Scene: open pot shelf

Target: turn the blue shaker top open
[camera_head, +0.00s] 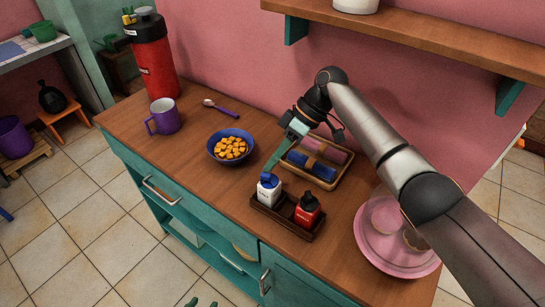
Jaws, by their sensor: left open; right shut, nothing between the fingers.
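The white shaker (268,193) with its blue top (269,180) stands upright in the left part of a small dark wooden caddy (287,220) near the counter's front edge. My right gripper (267,173) reaches in from above right. Its teal fingers are shut and empty, with the tips at or just above the blue top; I cannot tell whether they touch it. How far the top is turned cannot be made out. My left gripper (200,303) shows only as teal fingertips at the bottom edge, open and apart from the caddy.
A red bottle with a black top (307,211) stands beside the shaker. A tray of rolled cloths (316,163) lies behind, under my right arm. A pink plate with glasses (398,240) is right. A blue bowl of orange cubes (230,147) and purple mug (166,118) are left.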

